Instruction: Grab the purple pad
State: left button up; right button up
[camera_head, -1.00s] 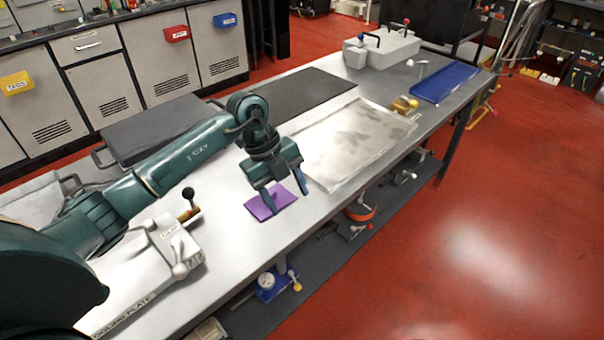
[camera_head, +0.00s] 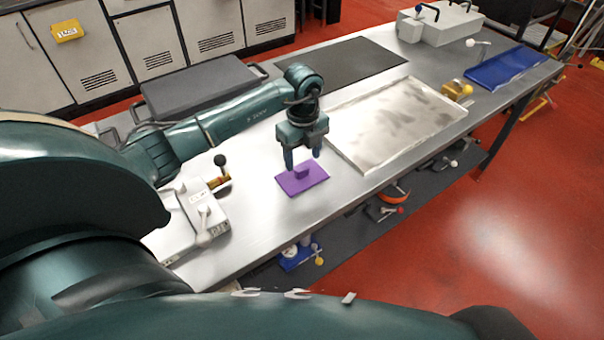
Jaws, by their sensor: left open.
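The purple pad (camera_head: 292,187) lies flat on the metal workbench (camera_head: 262,225). It is a thin rectangle with a small raised purple block (camera_head: 301,171) on top. My left gripper (camera_head: 302,161) is open and points down above the pad. Its two fingers are spread to either side of the raised block, and the jaws look empty. I cannot tell whether the fingertips touch the pad. My right gripper is not in view.
A pale metal tray (camera_head: 352,165) lies right of the pad. A white fixture with a black-knobbed lever (camera_head: 221,161) stands to the left. A dark mat (camera_head: 335,62), a grey case (camera_head: 200,92) and a blue tray (camera_head: 505,70) lie farther back. Bench between fixture and pad is clear.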

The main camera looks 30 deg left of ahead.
aim_at(302, 168)
pick_arm(q)
notch_tip(302, 168, down, 4)
jog(key=shift+s+f, duration=0.1)
jog(key=shift+c, duration=0.4)
jog(key=c, duration=1)
